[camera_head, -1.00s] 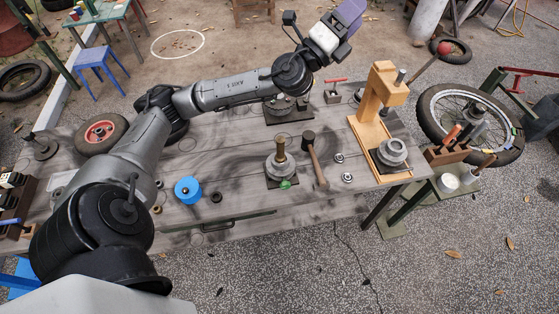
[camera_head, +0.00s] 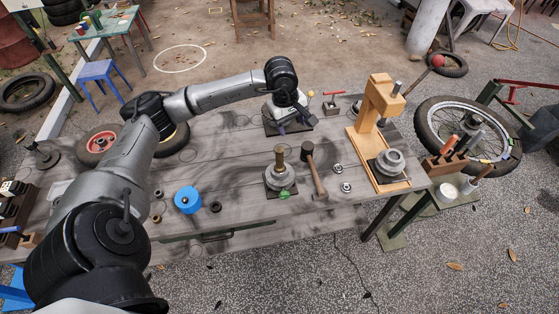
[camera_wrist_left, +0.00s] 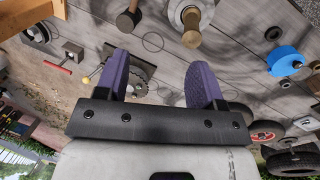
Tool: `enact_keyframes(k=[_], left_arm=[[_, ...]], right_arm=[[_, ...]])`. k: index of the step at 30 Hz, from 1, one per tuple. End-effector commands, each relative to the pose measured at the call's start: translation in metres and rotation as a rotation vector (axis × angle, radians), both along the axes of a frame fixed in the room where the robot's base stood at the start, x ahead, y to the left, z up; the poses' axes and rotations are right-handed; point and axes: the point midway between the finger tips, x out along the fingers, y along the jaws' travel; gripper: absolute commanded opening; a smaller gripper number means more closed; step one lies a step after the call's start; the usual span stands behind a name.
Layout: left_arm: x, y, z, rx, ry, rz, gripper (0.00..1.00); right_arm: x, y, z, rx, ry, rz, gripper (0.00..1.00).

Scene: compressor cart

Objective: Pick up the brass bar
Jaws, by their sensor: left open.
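The brass bar (camera_head: 279,155) stands upright in a round grey fixture (camera_head: 279,177) at the middle of the bench. A green piece shows at the fixture's foot. In the left wrist view the brass bar (camera_wrist_left: 191,24) shows near the top, beyond one finger. My left gripper (camera_head: 295,122) is behind the bar in the head view, over the back of the bench. Its two purple fingers (camera_wrist_left: 161,78) are spread apart with nothing between them. My right gripper is in neither view.
A wooden-handled mallet (camera_head: 315,170) lies right of the fixture. A wooden press (camera_head: 379,110) stands at the bench's right end. A blue round part (camera_head: 187,199) sits to the left. A red-handled device (camera_head: 333,103) and a yellow knob (camera_head: 311,94) are near my left gripper.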

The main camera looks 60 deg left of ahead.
Motion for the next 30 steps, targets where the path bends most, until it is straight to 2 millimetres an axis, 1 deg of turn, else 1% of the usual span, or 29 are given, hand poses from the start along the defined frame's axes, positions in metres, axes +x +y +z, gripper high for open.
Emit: enact_keyframes(k=[1, 3, 6, 8, 11, 18, 24, 30], left_arm=[[-0.009, 0.004, -0.002, 0.034, 0.056, -0.045, 0.62], [-0.021, 0.008, -0.003, 0.064, 0.126, -0.113, 0.62], [-0.030, 0.011, -0.003, 0.088, 0.180, -0.202, 0.62], [-0.030, 0.011, -0.004, 0.089, 0.179, -0.234, 0.62], [-0.030, 0.010, -0.013, 0.089, 0.176, -0.263, 0.62], [-0.030, 0.010, -0.053, 0.088, 0.175, -0.269, 0.62], [-0.030, 0.010, -0.080, 0.087, 0.174, -0.268, 0.62], [-0.030, 0.011, -0.089, 0.090, 0.173, -0.267, 0.62]], right_arm=[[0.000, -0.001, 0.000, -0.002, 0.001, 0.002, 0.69], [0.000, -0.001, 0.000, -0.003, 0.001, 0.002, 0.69], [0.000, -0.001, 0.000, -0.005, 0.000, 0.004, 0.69], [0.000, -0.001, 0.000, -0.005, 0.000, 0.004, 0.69], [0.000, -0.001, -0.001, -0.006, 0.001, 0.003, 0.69], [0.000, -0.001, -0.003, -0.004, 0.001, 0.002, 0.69], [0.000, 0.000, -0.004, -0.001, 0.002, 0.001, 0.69], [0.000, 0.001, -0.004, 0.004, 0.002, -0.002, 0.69]])
